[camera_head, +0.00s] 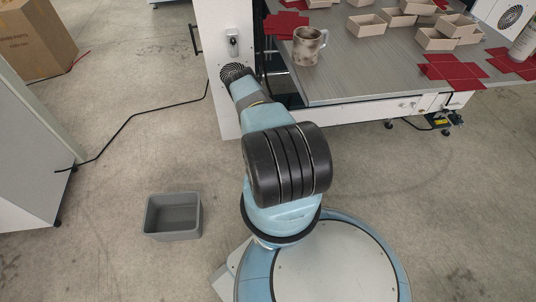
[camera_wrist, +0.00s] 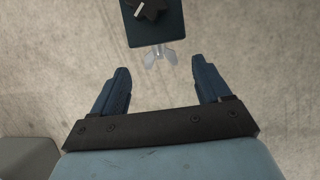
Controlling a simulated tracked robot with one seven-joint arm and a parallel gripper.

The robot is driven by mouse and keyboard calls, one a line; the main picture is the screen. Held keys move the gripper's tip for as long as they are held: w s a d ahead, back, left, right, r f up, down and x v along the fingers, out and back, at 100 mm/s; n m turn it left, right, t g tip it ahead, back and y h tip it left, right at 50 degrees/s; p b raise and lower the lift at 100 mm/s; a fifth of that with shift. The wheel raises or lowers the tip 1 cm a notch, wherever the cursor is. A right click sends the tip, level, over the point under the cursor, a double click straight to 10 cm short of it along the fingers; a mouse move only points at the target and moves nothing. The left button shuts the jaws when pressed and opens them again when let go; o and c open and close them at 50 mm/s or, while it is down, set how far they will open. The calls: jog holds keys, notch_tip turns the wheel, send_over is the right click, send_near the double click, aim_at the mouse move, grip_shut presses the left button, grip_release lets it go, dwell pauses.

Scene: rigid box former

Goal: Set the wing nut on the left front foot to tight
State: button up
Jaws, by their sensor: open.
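In the wrist view, a pale silver wing nut (camera_wrist: 160,51) shows at the edge of a dark blue plate (camera_wrist: 155,35). Its two wings spread towards my gripper. A black knob (camera_wrist: 150,10) with a white mark sits on the plate, cut off by the top edge. My gripper (camera_wrist: 160,70) is open and empty, its two dark blue fingers apart. The wing nut lies ahead, roughly midway between the fingertips, and does not appear touched. How tight it is cannot be told. In the head view, the foot, the wing nut and my gripper are not visible.
The machine's grey table (camera_head: 350,82) carries a mug (camera_head: 308,45), several small boxes (camera_head: 436,39) and red blanks (camera_head: 452,70). A white column (camera_head: 222,45) stands at its left. A grey bin (camera_head: 172,218) and a black cable (camera_head: 135,116) lie on otherwise open floor.

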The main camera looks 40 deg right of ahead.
jog(key=shift+x, duration=1.25)
jog(key=shift+c, duration=0.2)
jog(key=c, duration=1)
